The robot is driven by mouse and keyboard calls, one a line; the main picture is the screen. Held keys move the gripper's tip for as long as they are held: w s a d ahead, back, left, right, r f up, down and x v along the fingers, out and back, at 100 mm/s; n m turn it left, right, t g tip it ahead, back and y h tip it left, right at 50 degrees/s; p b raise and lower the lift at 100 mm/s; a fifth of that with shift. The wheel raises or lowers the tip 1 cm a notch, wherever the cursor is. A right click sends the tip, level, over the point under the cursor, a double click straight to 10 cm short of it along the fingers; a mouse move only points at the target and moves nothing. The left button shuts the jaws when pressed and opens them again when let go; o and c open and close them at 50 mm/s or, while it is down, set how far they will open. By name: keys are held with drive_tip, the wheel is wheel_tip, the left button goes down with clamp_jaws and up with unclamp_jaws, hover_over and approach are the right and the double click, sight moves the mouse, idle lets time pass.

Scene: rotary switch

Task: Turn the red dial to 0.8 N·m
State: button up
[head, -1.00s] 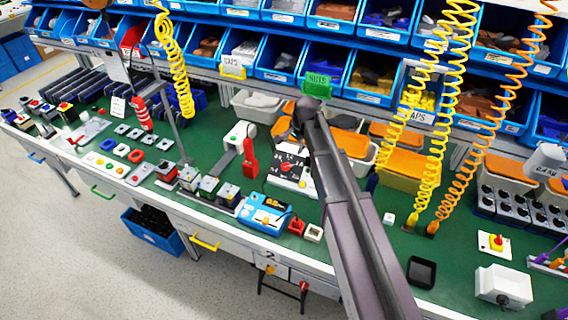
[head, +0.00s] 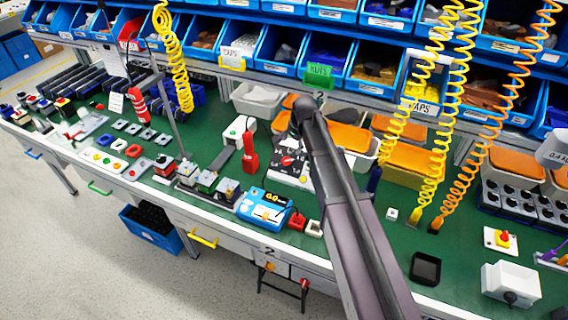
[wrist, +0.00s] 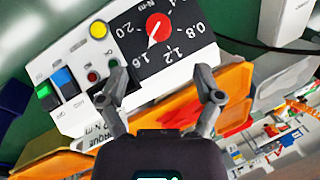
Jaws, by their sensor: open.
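The red dial (head: 287,160) sits on a black-faced white panel (head: 302,177) on the green bench. In the wrist view the dial (wrist: 158,27) is at the top, with a pale mark across it. Scale numbers around it include 0.8 to its right, 1.2 and 1.6 below, and 2.0 to its left. The mark runs from lower left to upper right; I cannot tell its exact setting. My gripper (wrist: 162,88) is open and empty. Its fingers are spread below the dial in the picture, apart from it. In the head view my arm hides the gripper.
The panel also has a yellow button (wrist: 98,28) and green and blue switches (wrist: 62,80). Orange-topped bins (wrist: 190,92) lie close by. A red-handled tool (head: 249,155) stands left of the panel, and a blue meter (head: 264,209) lies in front. Coiled yellow cords hang at the right.

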sight(285, 159)
drive_tip(key=shift+b+x, duration=4.55)
drive_tip(key=shift+x, duration=0.5)
drive_tip(key=shift+w, duration=0.1)
drive_tip(key=c, duration=1.2)
drive_tip(key=shift+o, duration=0.2)
drive_tip(key=shift+a, duration=0.35)
drive_tip(key=shift+d, duration=0.25)
